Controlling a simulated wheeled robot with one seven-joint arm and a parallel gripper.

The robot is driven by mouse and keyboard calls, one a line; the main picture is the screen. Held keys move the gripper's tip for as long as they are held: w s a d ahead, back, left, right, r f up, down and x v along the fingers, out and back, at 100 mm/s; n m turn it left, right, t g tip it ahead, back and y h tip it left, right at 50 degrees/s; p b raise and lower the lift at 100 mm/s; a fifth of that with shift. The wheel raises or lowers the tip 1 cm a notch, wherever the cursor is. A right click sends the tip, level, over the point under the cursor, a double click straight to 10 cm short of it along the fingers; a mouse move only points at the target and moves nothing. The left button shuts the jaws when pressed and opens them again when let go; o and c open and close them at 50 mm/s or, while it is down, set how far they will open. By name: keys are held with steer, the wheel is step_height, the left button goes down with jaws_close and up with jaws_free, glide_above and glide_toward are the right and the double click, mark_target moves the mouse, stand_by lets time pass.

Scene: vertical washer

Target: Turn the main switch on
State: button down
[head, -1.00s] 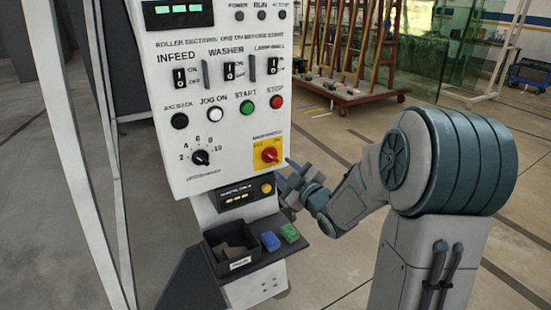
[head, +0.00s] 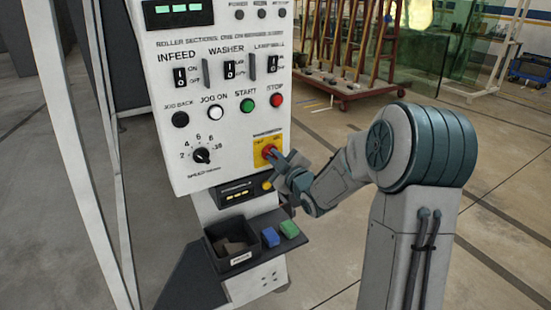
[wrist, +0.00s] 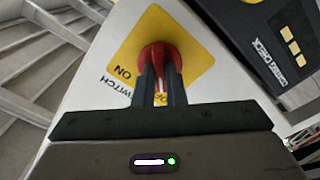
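The main switch (head: 268,151) is a red rotary knob on a yellow plate (head: 258,160), low on the right of the white control panel. In the wrist view the red knob (wrist: 163,55) stands out from the yellow plate (wrist: 197,52), with the printed words "ON" and "SWITCH" beside it. My gripper (head: 279,161) is at the knob, reaching in from the right. In the wrist view its two dark fingers (wrist: 160,78) are close together, one on each side of the knob's red handle, which fills the narrow gap. The fingers cover part of the knob's near side.
A dark unit with a yellow button (head: 267,185) sits just below the switch. Below it is a shelf with a black bin (head: 232,262), a blue block (head: 271,237) and a green block (head: 289,229). STOP button (head: 276,101) is above.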

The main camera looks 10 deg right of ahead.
steer(key=shift+m+b, duration=0.35)
steer(key=shift+m, duration=0.05)
steer(key=shift+f+m+b, duration=0.1)
steer(key=shift+m+b, duration=0.3)
steer(key=shift+m, duration=0.3)
steer(key=m+b, duration=0.1)
steer(key=m, duration=0.1)
steer(key=shift+m, duration=0.3)
steer(key=m, duration=0.5)
steer(key=shift+d, duration=0.1)
steer(key=shift+d+m+p, duration=0.1)
steer(key=shift+m+p, duration=0.85)
steer(key=shift+m, duration=3.05)
